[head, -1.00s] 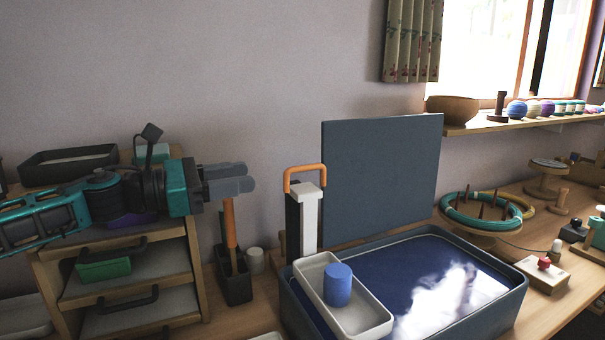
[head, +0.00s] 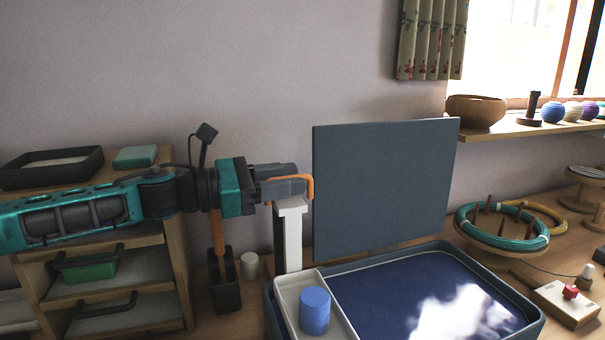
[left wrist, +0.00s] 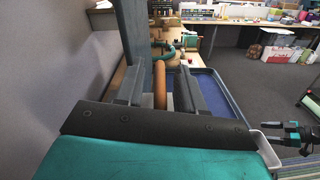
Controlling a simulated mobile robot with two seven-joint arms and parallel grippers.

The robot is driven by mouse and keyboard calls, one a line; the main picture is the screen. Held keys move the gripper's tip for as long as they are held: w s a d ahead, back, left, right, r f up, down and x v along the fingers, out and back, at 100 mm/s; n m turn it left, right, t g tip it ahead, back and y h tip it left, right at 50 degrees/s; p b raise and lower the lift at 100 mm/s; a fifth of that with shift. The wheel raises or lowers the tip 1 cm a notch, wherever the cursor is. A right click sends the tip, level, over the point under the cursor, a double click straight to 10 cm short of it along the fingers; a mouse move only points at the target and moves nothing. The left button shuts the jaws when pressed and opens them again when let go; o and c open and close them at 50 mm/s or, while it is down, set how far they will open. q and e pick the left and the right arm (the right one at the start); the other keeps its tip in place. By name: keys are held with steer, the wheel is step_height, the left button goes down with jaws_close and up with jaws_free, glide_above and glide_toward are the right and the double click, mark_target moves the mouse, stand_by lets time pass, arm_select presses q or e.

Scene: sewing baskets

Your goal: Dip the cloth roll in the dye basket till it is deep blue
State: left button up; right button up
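The cloth roll (head: 314,310) is a blue upright cylinder. It stands in a pale tray (head: 345,325) at the left side of the dye basket (head: 535,318), a wide blue-grey tub of dark blue liquid. A white post (head: 291,240) with an orange handle (head: 309,188) rises behind the tray. My left gripper (head: 288,186) is at this handle. In the left wrist view the handle (left wrist: 160,88) lies between my left fingers, which look apart with gaps beside it. My right gripper (left wrist: 268,134) shows at the right edge of the left wrist view, apparently open and empty.
A blue-grey panel (head: 385,185) stands upright behind the basket. A drawer unit (head: 150,285) is at the left, with a dark holder (head: 225,290) beside it. A ring stand (head: 505,240) and a switch box (head: 567,303) are at the right.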

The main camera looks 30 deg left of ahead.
arm_select(q)
steer(key=shift+w+d, duration=0.2)
steer(key=shift+r, duration=0.1)
jaws_close()
steer(key=shift+a, duration=0.1)
stand_by(0.4)
